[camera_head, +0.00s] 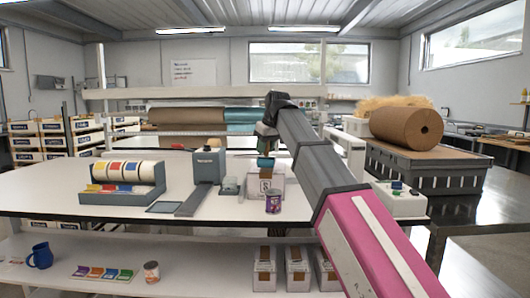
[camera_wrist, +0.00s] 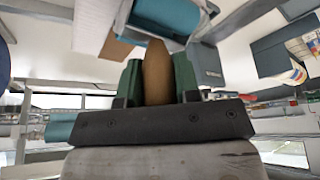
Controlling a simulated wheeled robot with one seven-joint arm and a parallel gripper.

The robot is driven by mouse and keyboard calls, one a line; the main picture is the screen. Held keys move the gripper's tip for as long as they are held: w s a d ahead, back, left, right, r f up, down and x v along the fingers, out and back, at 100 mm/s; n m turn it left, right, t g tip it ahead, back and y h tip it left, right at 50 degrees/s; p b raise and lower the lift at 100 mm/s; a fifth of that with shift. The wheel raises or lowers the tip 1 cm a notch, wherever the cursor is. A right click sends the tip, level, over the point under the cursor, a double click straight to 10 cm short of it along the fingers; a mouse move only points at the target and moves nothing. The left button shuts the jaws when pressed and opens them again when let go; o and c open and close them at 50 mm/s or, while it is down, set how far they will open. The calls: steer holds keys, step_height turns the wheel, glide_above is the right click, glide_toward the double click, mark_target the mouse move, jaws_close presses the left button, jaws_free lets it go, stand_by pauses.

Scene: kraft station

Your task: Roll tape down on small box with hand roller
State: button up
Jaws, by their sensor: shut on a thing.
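The small box (camera_head: 279,187) is white with a dark mark on its front and stands near the middle of the table, partly hidden by a purple can. My gripper (camera_wrist: 157,75) has its two green fingers shut on the brown handle of the hand roller (camera_wrist: 168,17). The roller's teal cylinder also shows in the head view (camera_head: 265,162), at the top of the box. Brown tape (camera_wrist: 116,46) shows beside the roller in the wrist view. I cannot tell whether the roller presses on the tape. My arm hides the area to the right of the box.
The purple can (camera_head: 273,202) stands just in front of the box. A grey machine (camera_head: 208,164) and a rack of tape rolls (camera_head: 122,182) stand to the left. A control box (camera_head: 400,200) stands at right. Taped boxes (camera_head: 264,270) sit on the lower shelf. The table's front-left is clear.

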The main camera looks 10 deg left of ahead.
steer(key=shift+r, duration=2)
